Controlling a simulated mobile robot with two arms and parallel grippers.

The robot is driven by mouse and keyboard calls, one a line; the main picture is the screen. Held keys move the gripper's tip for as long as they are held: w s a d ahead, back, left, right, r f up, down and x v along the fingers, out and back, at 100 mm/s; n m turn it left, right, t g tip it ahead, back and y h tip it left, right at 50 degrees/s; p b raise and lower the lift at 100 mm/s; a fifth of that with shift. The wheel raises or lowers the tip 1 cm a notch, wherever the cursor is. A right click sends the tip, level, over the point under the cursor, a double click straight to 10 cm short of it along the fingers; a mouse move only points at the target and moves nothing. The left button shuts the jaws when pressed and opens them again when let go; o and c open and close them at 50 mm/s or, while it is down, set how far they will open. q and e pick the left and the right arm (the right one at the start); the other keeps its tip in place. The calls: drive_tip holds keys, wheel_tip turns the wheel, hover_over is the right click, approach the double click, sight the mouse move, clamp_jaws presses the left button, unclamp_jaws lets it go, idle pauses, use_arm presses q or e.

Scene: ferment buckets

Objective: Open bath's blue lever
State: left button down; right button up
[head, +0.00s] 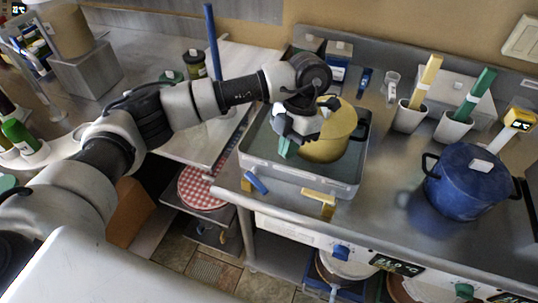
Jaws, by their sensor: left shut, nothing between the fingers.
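The bath (362,150) is a grey rectangular metal basin on the steel counter, with a yellow pot (341,122) standing in it. A short blue lever (256,183) sits low at the left of the bath's front side, slanting down to the right. My left arm reaches in from the left, and my left gripper (291,140) is over the bath, in front of the yellow pot and hiding part of it. The gripper is shut and empty, above and to the right of the blue lever, apart from it. A small green piece shows at its fingers; I cannot tell what it is. My right gripper is out of view.
A yellow lever (321,201) sits on the bath's front, right of the blue one. A blue pot (466,182) stands at the right. White cups (409,118) with coloured handles stand behind. Counter between bath and blue pot is clear.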

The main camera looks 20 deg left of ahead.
sight(255, 183)
use_arm(q)
drive_tip(key=shift+y, duration=0.7)
drive_tip(key=p+x, duration=0.1)
drive_tip(key=x, duration=0.1)
drive_tip(key=a+p+x, duration=0.1)
drive_tip(key=x, duration=0.2)
drive_tip(key=p+x, duration=0.1)
drive_tip(key=x, duration=0.1)
drive_tip(key=shift+a+f, duration=0.15)
drive_tip(key=shift+a, duration=0.25)
drive_tip(key=shift+s+a+f, duration=0.1)
drive_tip(key=shift+s+f, duration=0.05)
drive_tip(key=shift+f, duration=0.3)
drive_tip(key=shift+a, duration=0.15)
